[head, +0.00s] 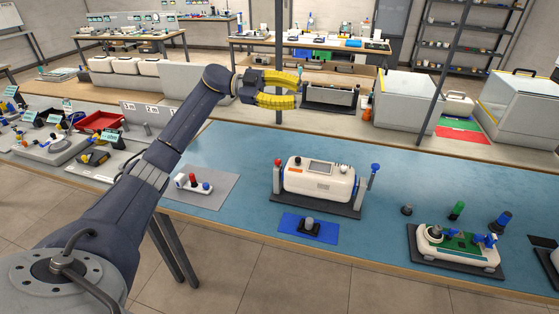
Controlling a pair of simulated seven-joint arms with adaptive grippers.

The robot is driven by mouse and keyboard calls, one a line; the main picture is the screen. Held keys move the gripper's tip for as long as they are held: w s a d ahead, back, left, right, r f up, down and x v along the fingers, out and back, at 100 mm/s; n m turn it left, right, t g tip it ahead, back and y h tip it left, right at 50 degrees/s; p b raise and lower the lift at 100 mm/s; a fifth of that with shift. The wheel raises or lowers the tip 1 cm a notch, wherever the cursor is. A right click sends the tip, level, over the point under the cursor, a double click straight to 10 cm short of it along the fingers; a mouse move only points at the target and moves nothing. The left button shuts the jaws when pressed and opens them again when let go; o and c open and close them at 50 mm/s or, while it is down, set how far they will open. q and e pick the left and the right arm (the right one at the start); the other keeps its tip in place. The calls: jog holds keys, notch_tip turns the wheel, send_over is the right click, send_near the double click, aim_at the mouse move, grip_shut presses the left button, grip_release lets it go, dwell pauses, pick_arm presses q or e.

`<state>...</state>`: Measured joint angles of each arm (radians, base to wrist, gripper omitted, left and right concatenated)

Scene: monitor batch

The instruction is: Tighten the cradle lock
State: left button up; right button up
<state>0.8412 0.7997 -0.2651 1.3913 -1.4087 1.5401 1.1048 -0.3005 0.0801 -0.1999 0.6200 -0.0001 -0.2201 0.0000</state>
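A white monitor (318,180) with a small dark screen sits upright in a dark cradle (316,206) on the blue bench top. A red-topped post (277,176) stands at the cradle's left end and a blue-topped post (371,176) at its right end. I cannot tell which of these is the cradle lock, or how tight it is. My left gripper (298,90) has yellow fingers, spread apart with nothing between them. It appears above and behind the monitor, clear of it. My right gripper is out of view.
A blue pad (290,229) with a small grey-and-black part lies in front of the cradle. A grey mat (222,191) with a small white device lies to the left. A green-board fixture (455,247) and several loose knobs are at right. White cases (402,99) stand behind.

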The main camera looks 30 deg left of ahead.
pick_arm(q)
notch_tip(320, 180, down, 2)
jog(key=n+y, duration=0.1)
jog(key=y, duration=0.2)
jog(key=n+g+y, duration=0.3)
jog(key=n+y, duration=0.5)
jog(key=y, duration=0.1)
send_near(277, 161)
jog(key=shift+y, duration=0.3)
jog(key=x, duration=0.9)
jog(key=shift+d, duration=0.35)
